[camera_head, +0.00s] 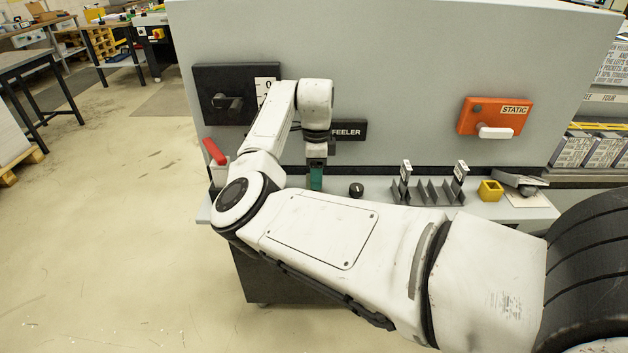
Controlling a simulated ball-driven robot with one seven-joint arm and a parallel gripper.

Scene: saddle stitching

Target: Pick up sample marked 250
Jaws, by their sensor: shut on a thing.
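My gripper (316,163) points down over the ledge at the front of the grey machine. It is shut on a narrow green piece (316,179) that hangs upright below the fingers. I cannot tell whether the green piece touches the ledge, and no number on it is readable. A grey zigzag rack (437,193) stands to the right on the ledge. Two upright samples with white labels stand in it, a left one (405,170) and a right one (460,171). Their markings are too small to read, so I cannot tell which is marked 250.
The ledge (383,186) also bears a small dark round knob (356,190) and a yellow cup (490,190). A FEELER plate (350,130), a black panel (222,108) and an orange STATIC box (494,116) are on the machine face. A red-handled item (214,151) is at left.

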